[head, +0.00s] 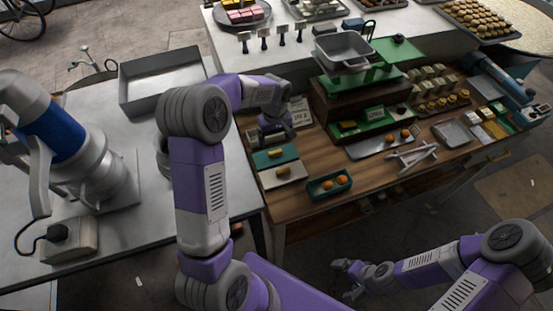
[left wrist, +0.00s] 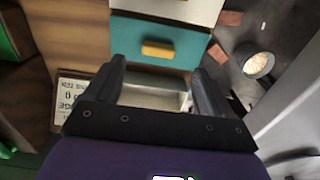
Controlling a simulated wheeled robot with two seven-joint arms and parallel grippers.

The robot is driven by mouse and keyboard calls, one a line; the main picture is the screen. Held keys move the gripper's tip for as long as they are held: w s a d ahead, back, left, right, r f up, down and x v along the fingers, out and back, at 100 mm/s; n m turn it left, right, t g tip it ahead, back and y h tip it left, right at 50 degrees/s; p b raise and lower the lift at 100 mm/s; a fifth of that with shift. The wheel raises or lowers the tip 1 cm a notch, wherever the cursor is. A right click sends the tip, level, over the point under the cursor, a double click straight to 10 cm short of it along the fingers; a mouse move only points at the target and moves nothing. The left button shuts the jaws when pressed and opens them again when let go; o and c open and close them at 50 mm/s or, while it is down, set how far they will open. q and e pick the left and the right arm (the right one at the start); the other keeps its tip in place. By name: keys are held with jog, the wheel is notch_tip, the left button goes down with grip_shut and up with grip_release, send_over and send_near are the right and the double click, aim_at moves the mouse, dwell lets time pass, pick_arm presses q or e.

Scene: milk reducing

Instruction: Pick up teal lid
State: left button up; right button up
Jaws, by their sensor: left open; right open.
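The teal lid (head: 265,160), a flat teal panel with a yellow handle, lies at the left end of the wooden table. It also shows in the left wrist view (left wrist: 187,41), top centre, with its yellow handle (left wrist: 157,49) facing me. My left gripper (head: 277,135) is just behind the lid in the head view. In the left wrist view its two dark fingers (left wrist: 159,68) are open, with nothing gripped between them and the handle beyond their tips. My right gripper (head: 345,278) is open and empty, low over the floor in front of the table.
A cream lid (head: 272,180) lies beside the teal one. A small teal tray with orange items (head: 329,187) is to the right. A green-and-brown scale (head: 350,95) with a grey pan stands behind. A printed card (head: 300,112) is near my left gripper.

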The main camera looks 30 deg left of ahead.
aim_at(275, 152)
pick_arm(q)
jog(key=shift+s+f, duration=0.15)
jog(key=shift+f, duration=0.6)
jog(key=f, duration=0.6)
jog(key=shift+w, duration=0.35)
jog(key=shift+c, duration=0.3)
jog(key=c, duration=1)
